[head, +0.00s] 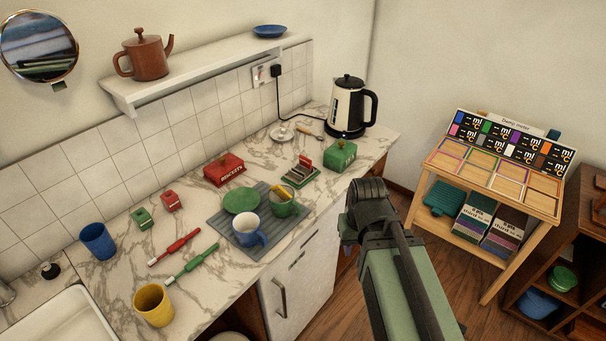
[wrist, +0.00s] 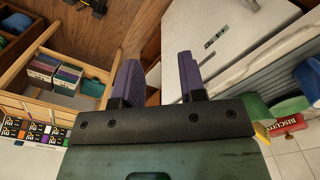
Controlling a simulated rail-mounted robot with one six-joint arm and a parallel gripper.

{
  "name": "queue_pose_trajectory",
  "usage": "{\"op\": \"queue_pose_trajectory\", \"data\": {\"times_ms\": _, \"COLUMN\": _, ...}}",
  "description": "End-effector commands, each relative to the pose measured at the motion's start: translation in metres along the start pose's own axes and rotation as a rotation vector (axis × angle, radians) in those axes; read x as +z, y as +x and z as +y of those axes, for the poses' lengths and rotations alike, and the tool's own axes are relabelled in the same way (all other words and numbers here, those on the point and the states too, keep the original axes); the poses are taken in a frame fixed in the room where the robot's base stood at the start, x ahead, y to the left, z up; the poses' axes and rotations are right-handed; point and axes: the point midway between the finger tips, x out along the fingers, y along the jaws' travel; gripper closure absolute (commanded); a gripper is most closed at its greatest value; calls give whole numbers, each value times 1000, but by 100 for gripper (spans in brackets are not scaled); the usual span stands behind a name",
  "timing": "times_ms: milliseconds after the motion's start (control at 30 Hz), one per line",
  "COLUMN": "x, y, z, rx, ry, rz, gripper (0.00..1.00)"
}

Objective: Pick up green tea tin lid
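A green tin (head: 340,157) with a knobbed lid (head: 341,147) stands on the marble counter, left of the kettle and close to the front edge. The lid appears to sit on the tin. My gripper (wrist: 160,82) is open, with two purple fingers apart and nothing between them. It points down at the cupboard front and floor, off the counter. In the head view my arm hides most of the gripper, which is to the right of the counter edge and below the green tin.
A black and white kettle (head: 349,107), a red biscuit tin (head: 223,170) and a green rack-like holder (head: 300,176) are near the tin. A grey mat (head: 227,225) carries mugs and a green plate. A wooden stand (head: 484,190) is at the right. Floor between is clear.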

Motion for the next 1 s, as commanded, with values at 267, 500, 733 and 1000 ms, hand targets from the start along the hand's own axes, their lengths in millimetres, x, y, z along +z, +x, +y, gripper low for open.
{"op": "queue_pose_trajectory", "data": {"times_ms": 267, "x": 0, "y": 0, "z": 0, "rx": 0, "ry": 0, "rz": 0, "gripper": 62}}
{"op": "queue_pose_trajectory", "data": {"times_ms": 500, "x": 0, "y": 0, "z": 0, "rx": 0, "ry": 0, "rz": 0, "gripper": 32}}
{"op": "queue_pose_trajectory", "data": {"times_ms": 733, "x": 0, "y": 0, "z": 0, "rx": 0, "ry": 0, "rz": 0, "gripper": 0}}
{"op": "queue_pose_trajectory", "data": {"times_ms": 1000, "x": -5, "y": -13, "z": 1, "rx": 0, "ry": 2, "rz": 0, "gripper": 0}}
